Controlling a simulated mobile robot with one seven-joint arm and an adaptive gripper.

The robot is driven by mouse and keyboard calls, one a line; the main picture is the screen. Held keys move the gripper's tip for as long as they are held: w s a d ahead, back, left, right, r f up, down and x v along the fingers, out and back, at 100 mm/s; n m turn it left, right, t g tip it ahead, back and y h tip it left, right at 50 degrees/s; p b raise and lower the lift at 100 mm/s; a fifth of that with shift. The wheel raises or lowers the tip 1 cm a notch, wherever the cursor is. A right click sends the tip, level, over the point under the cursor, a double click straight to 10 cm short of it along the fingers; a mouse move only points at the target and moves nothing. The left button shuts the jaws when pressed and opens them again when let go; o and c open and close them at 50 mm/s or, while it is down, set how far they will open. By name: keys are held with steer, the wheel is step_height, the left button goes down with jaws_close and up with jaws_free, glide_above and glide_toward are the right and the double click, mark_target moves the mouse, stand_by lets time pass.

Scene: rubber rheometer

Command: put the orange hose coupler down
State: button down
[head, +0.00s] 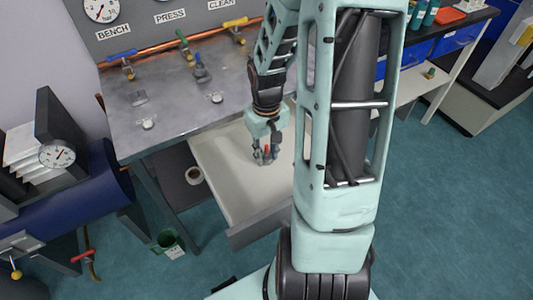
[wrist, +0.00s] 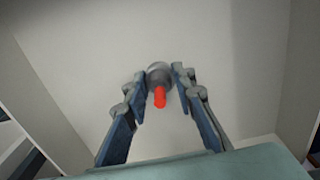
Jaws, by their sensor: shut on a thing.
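The orange hose coupler (wrist: 159,96) shows in the wrist view as a grey round body with an orange-red stem. It sits between the fingertips of my gripper (wrist: 158,82), which is shut on it. In the head view my gripper (head: 266,158) points down over the open drawer (head: 212,160), with a small spot of the coupler's red (head: 267,149) between the fingers. The pale drawer floor (wrist: 240,60) lies behind the coupler in the wrist view. I cannot tell whether the coupler touches the floor.
The drawer is pulled out under the grey bench (head: 190,108) and looks otherwise empty. Valves and fittings (head: 200,72) stand on the bench. A blue cylinder (head: 75,190) lies at left.

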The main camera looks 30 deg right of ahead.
mark_target(266, 153)
steer(key=shift+f, duration=0.2)
steer(key=c, duration=1.6)
jaws_free()
steer(key=shift+r, duration=0.2)
step_height(266, 153, up, 12)
steer(key=p, duration=0.2)
steer(key=shift+p, duration=0.3)
steer(key=shift+w+r, duration=0.1)
